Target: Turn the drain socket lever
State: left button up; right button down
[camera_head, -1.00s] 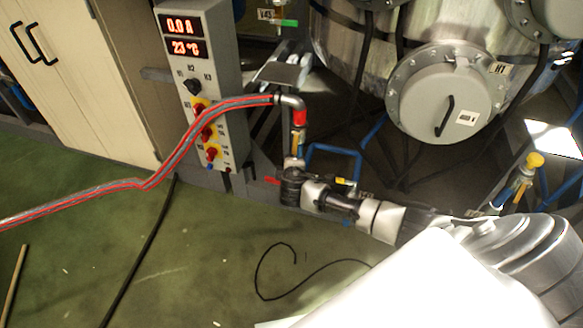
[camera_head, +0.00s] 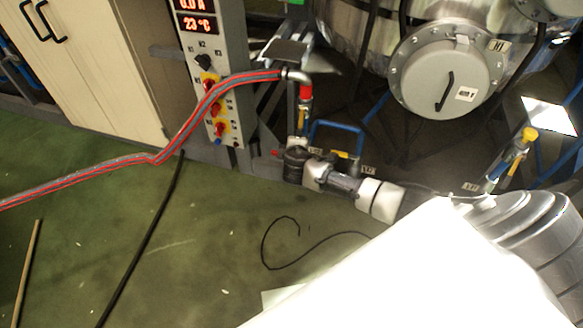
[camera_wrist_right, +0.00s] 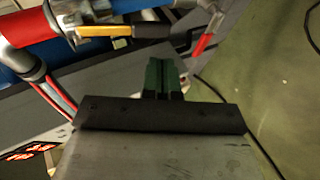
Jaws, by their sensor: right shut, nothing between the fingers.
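A drain pipe with a red collar (camera_head: 305,92) stands in front of the vessel, and a red-striped hose (camera_head: 205,103) runs from its top to the left. A valve with a yellow lever (camera_head: 302,116) sits below the collar; the lever (camera_wrist_right: 105,31) lies across the top of the right wrist view. A red lever (camera_wrist_right: 205,45) shows to its right there. I cannot tell which is the drain socket lever. My right gripper (camera_wrist_right: 163,80) is shut and empty, its dark green fingers just short of the yellow lever. My left gripper is out of view.
A control box (camera_head: 210,65) with knobs and a display stands left of the pipe. The steel vessel (camera_head: 335,35) is behind, with a round hatch (camera_head: 448,70). A blue tubular frame (camera_head: 337,124) is near my wrist. Black cables lie on the mostly clear green floor (camera_head: 200,250).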

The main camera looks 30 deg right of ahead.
pick_arm(q)
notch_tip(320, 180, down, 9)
jog(key=p, duration=0.2)
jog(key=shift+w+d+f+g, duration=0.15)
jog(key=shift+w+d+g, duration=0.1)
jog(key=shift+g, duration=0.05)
pick_arm(e)
jog(key=f+v, duration=0.2)
jog(key=v, duration=0.7)
jog(key=shift+s+a, duration=0.4)
jog(key=shift+s, duration=0.15)
